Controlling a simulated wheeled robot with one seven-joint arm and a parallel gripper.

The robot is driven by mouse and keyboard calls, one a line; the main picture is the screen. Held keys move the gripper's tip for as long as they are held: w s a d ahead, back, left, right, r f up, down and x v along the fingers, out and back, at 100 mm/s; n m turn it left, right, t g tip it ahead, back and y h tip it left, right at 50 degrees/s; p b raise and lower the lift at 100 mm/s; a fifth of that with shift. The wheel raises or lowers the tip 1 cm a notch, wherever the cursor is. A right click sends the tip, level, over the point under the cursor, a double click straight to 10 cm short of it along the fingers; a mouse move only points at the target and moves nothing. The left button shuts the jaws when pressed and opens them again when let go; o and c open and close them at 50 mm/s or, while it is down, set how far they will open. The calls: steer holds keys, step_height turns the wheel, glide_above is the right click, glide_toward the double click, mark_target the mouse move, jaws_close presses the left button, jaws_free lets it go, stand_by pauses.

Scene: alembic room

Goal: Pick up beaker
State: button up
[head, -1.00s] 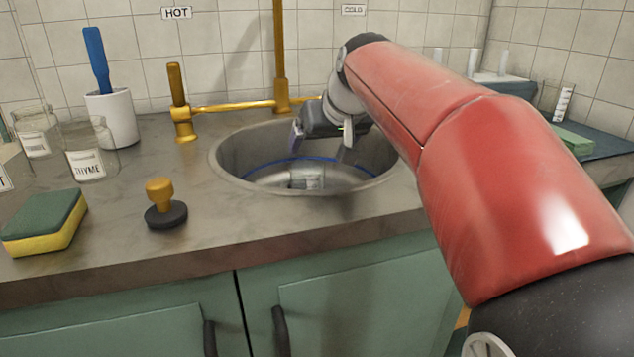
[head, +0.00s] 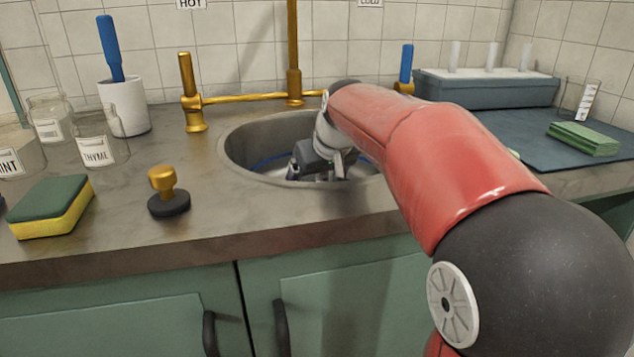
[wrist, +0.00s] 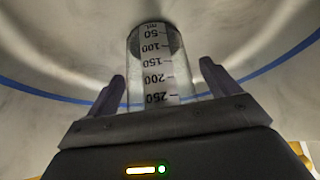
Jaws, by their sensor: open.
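The beaker (wrist: 157,52) is clear glass with a white scale strip marked 50 to 250. It is inside the metal sink basin, between my two fingers in the wrist view. Gaps show on both sides of the glass, so the fingers do not grip it. My gripper (wrist: 163,84) is open, and its palm hides the near end of the beaker. In the head view my gripper (head: 322,172) is down inside the sink (head: 235,150). The beaker cannot be made out there, as the gripper and the front rim block the view.
The sink wall surrounds my gripper. A brass tap pipe (head: 292,50) stands behind the sink. A black-and-gold stopper (head: 168,192), a sponge (head: 52,207) and glass jars (head: 100,140) are on the left counter. A glass with a white strip (head: 586,98) stands at the right.

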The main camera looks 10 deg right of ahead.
steer(key=shift+c, duration=0.3)
steer(key=shift+r, duration=0.1)
steer(key=c, duration=1.3)
steer(key=shift+r, duration=0.15)
steer(key=shift+r+p, duration=2.4)
steer(key=shift+r, duration=7.35)
